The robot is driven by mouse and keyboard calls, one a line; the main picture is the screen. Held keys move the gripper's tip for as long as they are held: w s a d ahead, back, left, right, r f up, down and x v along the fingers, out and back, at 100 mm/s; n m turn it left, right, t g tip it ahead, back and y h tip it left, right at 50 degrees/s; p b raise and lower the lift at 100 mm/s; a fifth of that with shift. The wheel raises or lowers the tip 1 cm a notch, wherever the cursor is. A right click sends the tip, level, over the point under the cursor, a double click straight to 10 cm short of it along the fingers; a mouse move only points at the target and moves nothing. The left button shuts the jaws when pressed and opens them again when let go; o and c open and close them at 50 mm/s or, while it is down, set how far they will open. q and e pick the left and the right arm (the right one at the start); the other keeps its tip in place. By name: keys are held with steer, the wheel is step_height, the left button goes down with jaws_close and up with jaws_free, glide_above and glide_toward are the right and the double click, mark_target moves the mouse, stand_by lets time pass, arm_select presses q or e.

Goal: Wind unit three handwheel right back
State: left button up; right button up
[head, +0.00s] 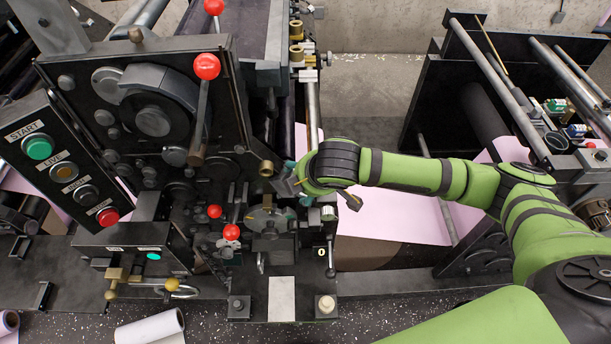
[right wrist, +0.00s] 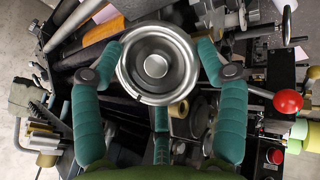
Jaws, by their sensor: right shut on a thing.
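In the right wrist view a round, silver, dished handwheel (right wrist: 157,63) with a raised hub sits between the teal fingers of my right gripper (right wrist: 158,48). One finger lies against each side of its rim, and the gripper is shut on it. In the head view my right gripper (head: 292,174) reaches in from the right to the right side of the black machine (head: 160,110). The wheel is not clear there, hidden by the wrist and machine parts. I see no number that confirms unit three. My left gripper is not in view.
Red-knobbed levers (head: 206,67) stand on the machine left of my right gripper. A button panel (head: 62,165) with a green START button is further left. Pink web (head: 392,222) runs below my right arm. White paper rolls (head: 150,328) lie on the speckled floor at front left.

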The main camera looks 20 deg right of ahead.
steer(key=n+t, duration=0.1)
steer(key=n, duration=0.2)
steer(key=shift+t, duration=0.3)
steer(key=shift+w+r, duration=0.1)
steer(key=shift+r, duration=0.1)
steer(key=shift+c, duration=0.2)
steer(key=o, duration=1.2)
steer(key=shift+w+f, duration=0.1)
steer(key=shift+o, duration=0.2)
steer(key=shift+w+f, duration=0.15)
steer(key=shift+f, duration=0.05)
steer(key=shift+s+r, duration=0.3)
steer(key=shift+s, duration=0.15)
steer(key=v, duration=0.6)
steer(key=shift+r, duration=0.35)
